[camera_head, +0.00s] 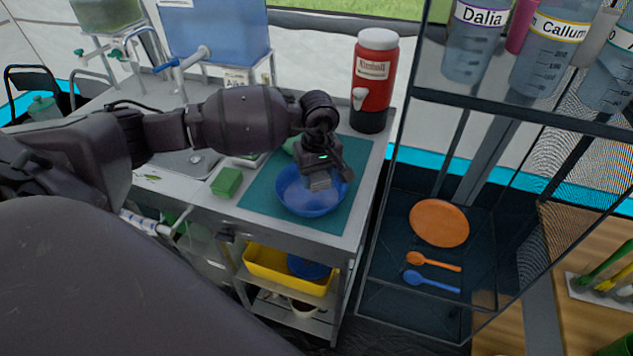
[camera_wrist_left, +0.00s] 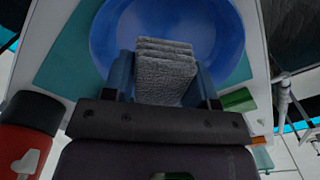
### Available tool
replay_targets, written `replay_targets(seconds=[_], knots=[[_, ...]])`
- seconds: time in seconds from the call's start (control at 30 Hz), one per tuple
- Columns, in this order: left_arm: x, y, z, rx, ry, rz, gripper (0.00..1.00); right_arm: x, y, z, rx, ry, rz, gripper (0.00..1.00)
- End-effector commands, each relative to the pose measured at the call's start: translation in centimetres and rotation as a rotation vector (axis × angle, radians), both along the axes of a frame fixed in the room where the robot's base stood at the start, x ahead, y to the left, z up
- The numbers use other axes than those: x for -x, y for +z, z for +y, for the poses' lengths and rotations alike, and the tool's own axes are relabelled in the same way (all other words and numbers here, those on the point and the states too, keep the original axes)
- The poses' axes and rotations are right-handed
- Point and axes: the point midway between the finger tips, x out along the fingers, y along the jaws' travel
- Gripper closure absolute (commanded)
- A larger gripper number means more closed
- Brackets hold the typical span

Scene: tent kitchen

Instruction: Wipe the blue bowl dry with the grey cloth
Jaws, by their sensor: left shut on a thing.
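The blue bowl (camera_head: 312,206) sits on the teal mat (camera_head: 258,198) on the counter. It also shows in the left wrist view (camera_wrist_left: 222,40). My left gripper (camera_head: 320,182) is over the bowl, shut on the grey cloth (camera_wrist_left: 165,70), which is folded in layers between the fingers. The cloth reaches over the inside of the bowl. Whether it touches the bowl's surface I cannot tell. My right gripper is not in view.
A red drink dispenser (camera_head: 375,72) stands behind the mat. A green sponge (camera_head: 227,182) lies left of the mat. A black mesh rack (camera_head: 385,275) holding an orange plate (camera_head: 439,223) and labelled bottles stands on the right. A yellow tub (camera_head: 275,273) is on the shelf below.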

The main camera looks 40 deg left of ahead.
Motion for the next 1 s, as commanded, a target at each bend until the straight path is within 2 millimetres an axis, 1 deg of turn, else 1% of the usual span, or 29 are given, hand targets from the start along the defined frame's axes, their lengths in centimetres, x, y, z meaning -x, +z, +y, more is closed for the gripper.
replay_targets(seconds=[0.03, 0.1, 0.2, 0.33, 1.0], knots=[[-0.1, 0.8, 0.0, -0.001, 0.001, -0.003, 0.70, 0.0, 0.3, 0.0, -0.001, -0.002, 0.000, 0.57], [-0.1, 1.4, 0.1, -0.001, 0.004, -0.004, 0.70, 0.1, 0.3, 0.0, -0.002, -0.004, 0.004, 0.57], [-0.2, 2.3, 0.1, -0.001, 0.007, -0.003, 0.70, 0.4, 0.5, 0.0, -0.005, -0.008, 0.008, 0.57], [-0.2, 3.0, 0.1, -0.002, 0.011, -0.001, 0.70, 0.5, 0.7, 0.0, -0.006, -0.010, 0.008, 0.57], [-0.2, 3.0, 0.1, 0.000, 0.012, 0.000, 0.70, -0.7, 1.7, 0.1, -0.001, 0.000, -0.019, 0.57]])
